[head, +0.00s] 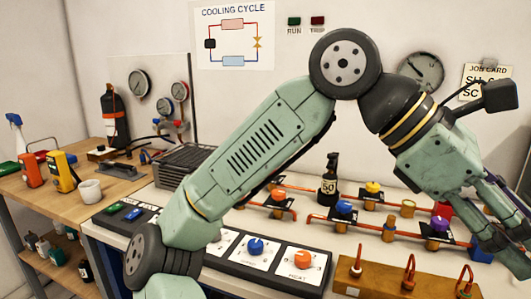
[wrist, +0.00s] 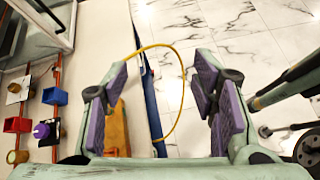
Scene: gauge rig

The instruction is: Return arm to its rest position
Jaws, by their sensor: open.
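My arm is pale green with dark joints and reaches up and across the head view to the right. My gripper (head: 500,222) is at the right edge of that view, above the right end of the bench and partly cut off. In the wrist view my gripper (wrist: 160,95) shows two purple-padded fingers standing wide apart. Nothing is held between them. A thin yellow cable (wrist: 181,75) curves through the view between the fingers; I cannot tell how far below it lies. Marbled floor shows beyond the fingers.
A wooden block (head: 385,284) with copper fittings is at the front right. A wooden table (head: 30,184) stands left. Open floor (wrist: 250,45) shows in the wrist view.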

